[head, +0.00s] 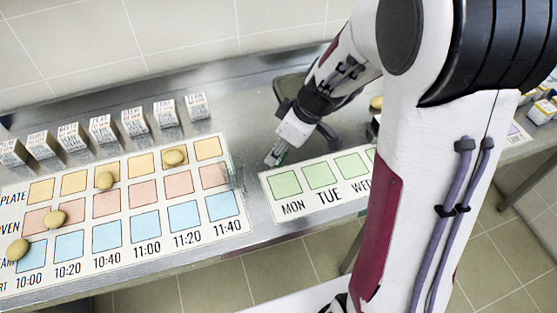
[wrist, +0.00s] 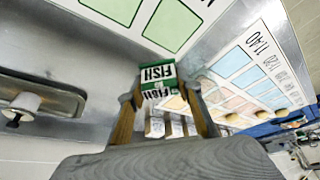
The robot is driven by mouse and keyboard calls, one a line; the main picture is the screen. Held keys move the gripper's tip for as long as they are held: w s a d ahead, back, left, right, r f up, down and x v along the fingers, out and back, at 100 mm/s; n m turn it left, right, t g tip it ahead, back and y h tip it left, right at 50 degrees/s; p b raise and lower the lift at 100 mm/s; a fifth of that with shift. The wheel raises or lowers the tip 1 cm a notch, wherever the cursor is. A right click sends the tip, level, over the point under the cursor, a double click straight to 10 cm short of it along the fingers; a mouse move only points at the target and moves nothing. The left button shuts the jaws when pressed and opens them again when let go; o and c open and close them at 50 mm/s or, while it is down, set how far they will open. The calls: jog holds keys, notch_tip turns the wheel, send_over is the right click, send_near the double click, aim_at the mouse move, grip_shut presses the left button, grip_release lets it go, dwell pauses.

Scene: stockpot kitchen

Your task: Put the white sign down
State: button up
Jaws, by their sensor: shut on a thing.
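My gripper (wrist: 162,104) is shut on a small white sign (wrist: 158,74) with green edges and the word FISH in black, upside down in the wrist view. The sign sits between the two fingertips. In the head view my gripper (head: 274,158) is over the steel counter, in the gap between the time board and the weekday board. The held sign is small and hard to make out there. I cannot tell whether its lower edge touches the counter.
The time board (head: 246,226) lies left, with several tan stones on it. A row of white lettered blocks (head: 133,121) stands behind it. The weekday board (head: 283,207) with green squares lies right. Bare steel counter (head: 238,128) shows behind the gap. A see-through piece (head: 233,177) stands by the time board's right edge.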

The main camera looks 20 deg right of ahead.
aim_at(282, 157)
jog(key=shift+f, duration=0.55)
jog(key=shift+f, duration=1.85)
jog(key=shift+f, duration=0.15)
jog(key=o, duration=1.1)
jog(key=shift+c, duration=0.2)
jog(key=shift+v, duration=1.2)
jog(key=v, duration=1)
